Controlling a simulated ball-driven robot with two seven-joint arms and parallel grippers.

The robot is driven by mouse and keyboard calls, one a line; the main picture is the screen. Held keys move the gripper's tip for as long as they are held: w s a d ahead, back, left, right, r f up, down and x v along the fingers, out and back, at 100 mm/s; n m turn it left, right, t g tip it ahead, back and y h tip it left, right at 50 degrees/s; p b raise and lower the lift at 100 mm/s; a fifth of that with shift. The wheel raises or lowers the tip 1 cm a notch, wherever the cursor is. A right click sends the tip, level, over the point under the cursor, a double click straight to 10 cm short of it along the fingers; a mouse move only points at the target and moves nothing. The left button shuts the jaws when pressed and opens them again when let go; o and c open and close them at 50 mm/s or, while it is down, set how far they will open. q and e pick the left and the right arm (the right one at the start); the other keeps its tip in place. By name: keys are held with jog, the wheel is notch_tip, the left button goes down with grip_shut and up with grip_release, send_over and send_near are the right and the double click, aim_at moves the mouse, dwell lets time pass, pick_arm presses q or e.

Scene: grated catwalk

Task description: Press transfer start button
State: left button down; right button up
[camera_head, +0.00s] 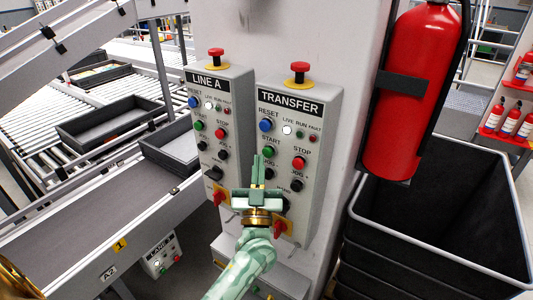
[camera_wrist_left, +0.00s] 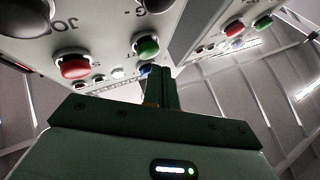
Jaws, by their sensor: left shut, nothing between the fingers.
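The grey TRANSFER panel (camera_head: 318,172) is mounted on a pale column, right of the LINE A panel. Its green START button (camera_head: 268,152) sits below the blue RESET button (camera_head: 265,125) and left of the red STOP button (camera_head: 299,163). My left gripper (camera_head: 258,159) is shut and empty, its fingers pointing up just left of and below START in the head view. In the left wrist view the green START button (camera_wrist_left: 147,46) shows close to the fingertips (camera_wrist_left: 161,72). I cannot tell whether they touch it. My right gripper is not in view.
The LINE A panel (camera_head: 234,101) with similar buttons is close on the left. Red emergency buttons (camera_head: 299,69) top both panels. A fire extinguisher (camera_head: 412,90) hangs at right above a dark bin (camera_head: 440,275). A conveyor (camera_head: 75,215) runs at left.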

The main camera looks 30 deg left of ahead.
pick_arm(q)
jog(key=shift+w, duration=0.1)
jog(key=shift+w, duration=0.35)
jog(key=shift+w+d, duration=0.1)
jog(key=shift+w, duration=0.65)
dwell(0.9)
jog(key=shift+s, duration=0.15)
jog(key=shift+s+p, duration=0.5)
jog(key=shift+s, duration=0.55)
